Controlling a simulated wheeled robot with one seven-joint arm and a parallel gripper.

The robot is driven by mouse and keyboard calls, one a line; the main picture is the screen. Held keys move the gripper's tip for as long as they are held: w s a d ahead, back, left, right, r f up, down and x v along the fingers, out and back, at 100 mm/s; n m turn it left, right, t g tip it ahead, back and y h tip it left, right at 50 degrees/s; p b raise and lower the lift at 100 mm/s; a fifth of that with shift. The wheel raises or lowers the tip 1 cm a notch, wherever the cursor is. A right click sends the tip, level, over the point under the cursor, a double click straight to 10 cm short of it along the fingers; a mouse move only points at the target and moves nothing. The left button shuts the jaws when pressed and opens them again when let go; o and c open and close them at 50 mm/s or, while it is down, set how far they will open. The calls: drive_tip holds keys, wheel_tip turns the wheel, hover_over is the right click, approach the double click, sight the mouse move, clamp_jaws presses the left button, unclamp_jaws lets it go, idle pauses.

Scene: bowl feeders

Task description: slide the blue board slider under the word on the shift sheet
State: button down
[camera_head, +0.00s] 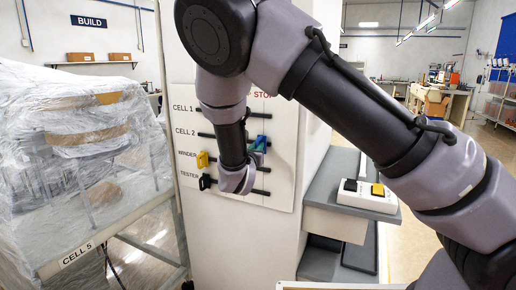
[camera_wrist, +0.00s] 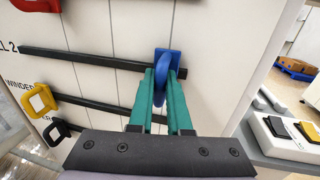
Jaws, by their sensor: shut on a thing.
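The blue slider (camera_wrist: 166,66) sits on the CELL 2 rail (camera_wrist: 80,57), near the rail's right end. My gripper (camera_wrist: 163,80) has its green fingers shut on it, one on each side. In the head view the blue slider (camera_head: 262,141) shows just right of my wrist, on the white board (camera_head: 283,175). A red "STOP" heading shows at the board's top, partly covered by my arm. Any other heading is hidden. I cannot make out a shift sheet in either view.
A yellow slider (camera_head: 202,159) is at the left of the WINDER rail and a black slider (camera_head: 207,182) at the left of TESTER. A red slider (camera_wrist: 37,5) is above. A grey ledge with a button box (camera_head: 366,198) stands right. A plastic-wrapped cell (camera_head: 75,140) stands left.

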drive_tip(key=shift+d+f, duration=0.1)
drive_tip(key=shift+d, duration=0.2)
drive_tip(key=c, duration=0.9)
unclamp_jaws()
drive_tip(key=shift+s+d, duration=0.1)
drive_tip(key=shift+s, duration=0.05)
drive_tip(key=shift+o, duration=0.2)
drive_tip(key=s+a, duration=0.1)
drive_tip(key=s, duration=0.9)
drive_tip(key=shift+s+a, duration=0.3)
drive_tip(key=shift+a, duration=0.1)
